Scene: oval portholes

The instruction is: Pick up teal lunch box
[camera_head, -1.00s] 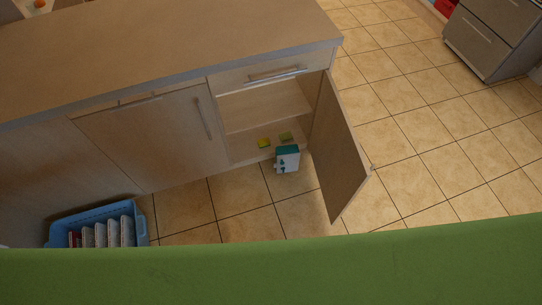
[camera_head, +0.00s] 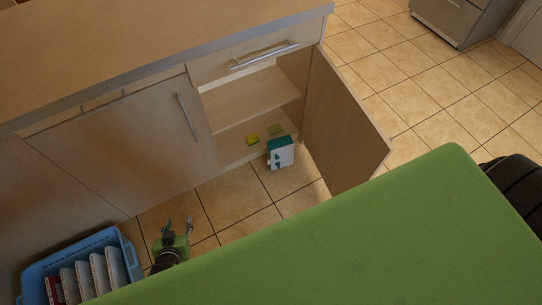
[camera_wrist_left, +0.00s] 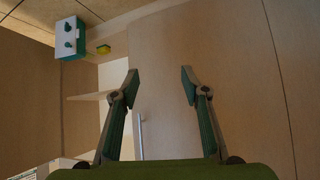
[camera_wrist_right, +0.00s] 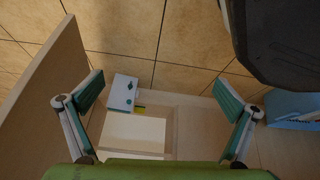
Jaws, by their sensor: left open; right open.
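The teal lunch box (camera_head: 281,153), white with a teal top and teal marks, stands on the floor at the front of an open cabinet. It also shows at the upper left in the left wrist view (camera_wrist_left: 70,38) and between the fingers, left of the middle, in the right wrist view (camera_wrist_right: 122,92). My left gripper (camera_head: 179,226) is open and empty, low in front of the cabinets and left of the box. Its fingers spread in the left wrist view (camera_wrist_left: 158,76). My right gripper (camera_wrist_right: 159,86) is open and empty, apart from the box; the head view does not show its fingers.
The cabinet door (camera_head: 345,125) stands open to the right of the box. Yellow (camera_head: 252,140) and green (camera_head: 275,130) items lie on the cabinet bottom behind it. A blue basket (camera_head: 112,238) with several upright items stands at lower left.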

